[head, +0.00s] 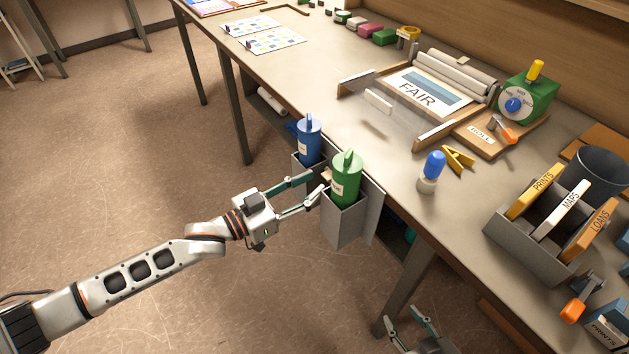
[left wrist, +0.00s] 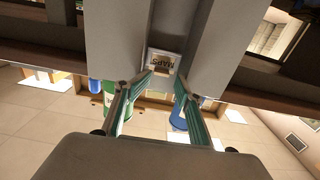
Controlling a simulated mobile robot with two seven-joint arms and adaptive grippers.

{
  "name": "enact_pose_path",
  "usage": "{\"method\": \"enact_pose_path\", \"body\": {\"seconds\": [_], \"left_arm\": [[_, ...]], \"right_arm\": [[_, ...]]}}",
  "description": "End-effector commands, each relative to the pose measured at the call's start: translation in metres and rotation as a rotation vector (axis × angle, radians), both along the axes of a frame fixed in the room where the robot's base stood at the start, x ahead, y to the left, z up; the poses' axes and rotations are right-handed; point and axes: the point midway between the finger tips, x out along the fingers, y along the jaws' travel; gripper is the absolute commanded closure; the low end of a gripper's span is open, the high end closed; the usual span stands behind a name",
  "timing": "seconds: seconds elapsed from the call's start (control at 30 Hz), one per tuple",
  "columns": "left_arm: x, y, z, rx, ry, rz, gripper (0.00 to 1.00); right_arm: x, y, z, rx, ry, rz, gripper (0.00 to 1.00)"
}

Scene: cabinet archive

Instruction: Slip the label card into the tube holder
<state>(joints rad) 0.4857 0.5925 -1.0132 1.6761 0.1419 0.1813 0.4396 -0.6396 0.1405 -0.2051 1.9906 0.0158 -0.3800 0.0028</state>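A small pale label card (left wrist: 163,62) marked MAPS shows upside down in the left wrist view. It sits between the fingertips of my left gripper (left wrist: 165,76), which appear closed on its sides. In the head view that gripper (head: 320,182) is at the table's front edge, beside two grey tube holders. The nearer tube holder (head: 343,226) holds a green tube (head: 346,180); the farther one holds a blue tube (head: 308,140). I cannot tell whether the card touches a holder. My right gripper (head: 403,318) is low at the bottom, fingers apart and empty.
The table's front edge and its legs (head: 405,290) are close to my arms. On the table stand a blue-topped stamp (head: 432,170), a FAIR sheet (head: 418,92) in a wooden frame, and a grey rack (head: 507,238) with PRINTS, MAPS and LOANS tabs. Open floor lies left.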

Motion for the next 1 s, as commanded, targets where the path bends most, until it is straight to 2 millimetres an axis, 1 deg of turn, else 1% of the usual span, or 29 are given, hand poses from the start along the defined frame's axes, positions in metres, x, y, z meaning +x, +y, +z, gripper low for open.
{"method": "enact_pose_path", "body": {"seconds": [0.03, 0.2, 0.6, 1.0], "left_arm": [[-0.003, 0.003, 0.001, 0.001, 0.000, -0.001, 0.62], [-0.009, 0.012, 0.001, 0.001, -0.001, 0.000, 0.62], [-0.021, 0.031, 0.001, 0.003, 0.000, 0.002, 0.62], [-0.022, 0.034, 0.000, 0.002, -0.001, 0.003, 0.62]], "right_arm": [[0.002, 0.000, 0.004, 0.000, -0.004, 0.000, 0.60], [0.004, 0.000, 0.010, 0.000, -0.012, 0.000, 0.60], [0.008, 0.001, 0.021, 0.001, -0.022, 0.001, 0.60], [0.009, 0.000, 0.021, -0.001, -0.024, 0.001, 0.60]]}}
